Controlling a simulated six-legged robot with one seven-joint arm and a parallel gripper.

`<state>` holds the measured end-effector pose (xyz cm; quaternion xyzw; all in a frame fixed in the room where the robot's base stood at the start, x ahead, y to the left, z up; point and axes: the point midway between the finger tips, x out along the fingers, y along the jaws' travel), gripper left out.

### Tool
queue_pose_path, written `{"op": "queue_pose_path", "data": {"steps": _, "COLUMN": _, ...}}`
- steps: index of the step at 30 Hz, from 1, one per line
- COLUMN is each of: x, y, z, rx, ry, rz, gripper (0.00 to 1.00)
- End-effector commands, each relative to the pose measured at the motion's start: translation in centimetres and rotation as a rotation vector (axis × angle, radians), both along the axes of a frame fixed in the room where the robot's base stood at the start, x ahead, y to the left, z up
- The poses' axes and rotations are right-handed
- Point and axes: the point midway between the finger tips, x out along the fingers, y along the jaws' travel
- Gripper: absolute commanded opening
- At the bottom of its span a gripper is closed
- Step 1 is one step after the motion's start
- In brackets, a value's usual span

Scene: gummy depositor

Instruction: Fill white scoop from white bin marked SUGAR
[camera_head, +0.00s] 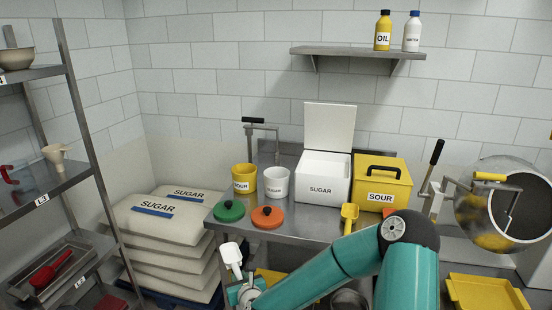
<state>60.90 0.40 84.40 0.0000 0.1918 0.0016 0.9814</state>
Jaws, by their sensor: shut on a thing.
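The white bin marked SUGAR (321,189) stands on the steel table with its lid (329,128) raised at the back. Its inside is pale; I cannot make out the sugar level. The white scoop (232,256) is upright in front of the table's left end, well left of and lower than the bin. My gripper (243,290) is at the bottom of the picture, shut on the scoop's lower end. The fingers are small and partly hidden by my arm.
A yellow SOUR bin (382,183) stands right of the white bin, with a yellow scoop (349,217) in front. Yellow (244,178) and white (277,182) buckets and green (229,210) and orange (268,217) lids are on the left. Sugar sacks (160,222) are stacked beside the table (310,219).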

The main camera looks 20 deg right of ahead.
Motion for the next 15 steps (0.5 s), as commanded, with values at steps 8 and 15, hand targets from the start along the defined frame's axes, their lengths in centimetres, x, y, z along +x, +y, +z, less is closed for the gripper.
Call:
{"op": "queue_pose_path", "data": {"steps": 8, "x": -0.03, "y": -0.09, "z": -0.01, "rx": 0.000, "ry": 0.000, "rz": -0.001, "gripper": 0.00}}
{"op": "queue_pose_path", "data": {"steps": 15, "x": -0.53, "y": -0.32, "z": -0.54, "rx": 0.000, "ry": 0.002, "rz": -0.004, "gripper": 0.00}}
